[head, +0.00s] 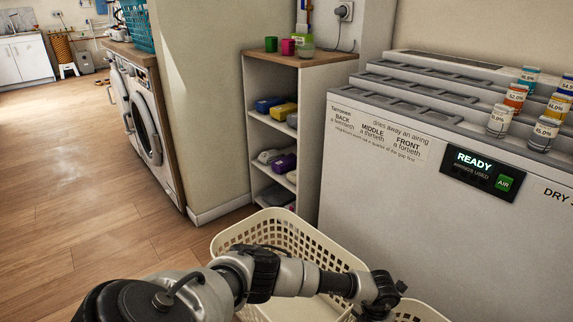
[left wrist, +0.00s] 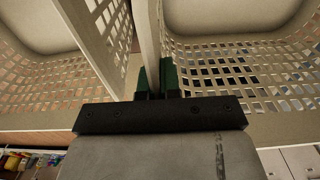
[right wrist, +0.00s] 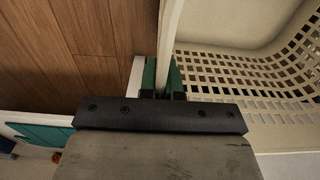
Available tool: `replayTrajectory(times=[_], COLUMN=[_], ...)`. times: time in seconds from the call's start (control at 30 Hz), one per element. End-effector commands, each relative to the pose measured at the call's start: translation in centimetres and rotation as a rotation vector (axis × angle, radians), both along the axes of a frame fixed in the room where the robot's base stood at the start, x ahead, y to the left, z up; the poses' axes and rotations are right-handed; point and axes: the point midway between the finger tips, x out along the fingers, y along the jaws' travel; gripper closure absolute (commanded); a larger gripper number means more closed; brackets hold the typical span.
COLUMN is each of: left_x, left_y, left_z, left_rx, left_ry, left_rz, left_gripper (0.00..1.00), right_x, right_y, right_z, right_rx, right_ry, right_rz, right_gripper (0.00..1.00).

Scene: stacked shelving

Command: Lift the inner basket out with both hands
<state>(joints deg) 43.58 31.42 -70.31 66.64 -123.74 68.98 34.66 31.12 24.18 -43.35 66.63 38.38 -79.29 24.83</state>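A cream perforated basket (head: 235,232) stands on the floor at the bottom of the head view, its front hidden by my left arm. A second cream rim (head: 425,310) shows right of it, mostly cut off. I cannot tell which is inner. In the left wrist view, my left gripper's green fingers (left wrist: 155,80) sit close on both sides of a basket wall (left wrist: 148,25), with basket mesh on either side. In the right wrist view, my right gripper (right wrist: 163,80) has its fingers close around another basket wall (right wrist: 168,25). My right gripper is outside the head view.
A grey machine (head: 375,190) reading READY stands at the right, with several labelled jars on top. A small shelf (head: 297,75) and a washing machine (head: 145,130) stand behind the basket. Wooden floor (head: 80,190) is clear at the left.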

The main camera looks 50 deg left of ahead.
Motion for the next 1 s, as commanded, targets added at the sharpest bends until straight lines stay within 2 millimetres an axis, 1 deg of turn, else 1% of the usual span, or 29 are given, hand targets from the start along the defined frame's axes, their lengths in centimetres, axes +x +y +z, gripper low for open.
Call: replayTrajectory(times=[0.1,0.13,0.2,0.23,0.27,0.43,0.47,0.63,0.87,1.0], left_x=[0.05,0.05,0.05,0.04,0.04,0.02,0.01,0.00,-0.11,-0.03], left_y=[0.06,0.06,0.06,0.06,0.05,0.03,0.03,0.02,0.03,0.04], left_z=[0.10,0.10,0.10,0.09,0.08,0.04,0.04,0.02,-0.13,0.68], left_rx=[0.003,0.004,0.003,0.003,0.002,0.001,0.001,0.001,0.001,0.001], left_ry=[-0.001,-0.001,-0.001,-0.001,-0.001,0.000,0.000,0.000,0.003,0.001], left_rz=[-0.001,-0.001,0.000,0.000,0.000,0.000,0.000,0.000,0.000,0.000], left_gripper=[1.00,0.92,0.81,0.77,0.75,0.75,0.72,0.46,0.46,0.46], right_x=[0.05,0.05,0.05,0.04,0.04,0.02,0.01,0.00,-0.11,-0.07], right_y=[-0.07,-0.07,-0.07,-0.06,-0.06,-0.04,-0.03,-0.02,-0.03,-0.02], right_z=[0.11,0.11,0.10,0.09,0.09,0.05,0.04,0.02,-0.13,0.31], right_rx=[-0.004,-0.004,-0.004,-0.003,-0.003,-0.002,-0.001,-0.001,-0.001,-0.001], right_ry=[-0.001,-0.001,-0.001,-0.001,-0.001,0.000,0.000,0.000,0.003,0.002], right_rz=[0.000,0.000,0.000,0.000,0.000,0.000,0.000,0.000,0.000,0.000], right_gripper=[1.00,0.92,0.81,0.77,0.75,0.75,0.75,0.75,0.75,0.75])
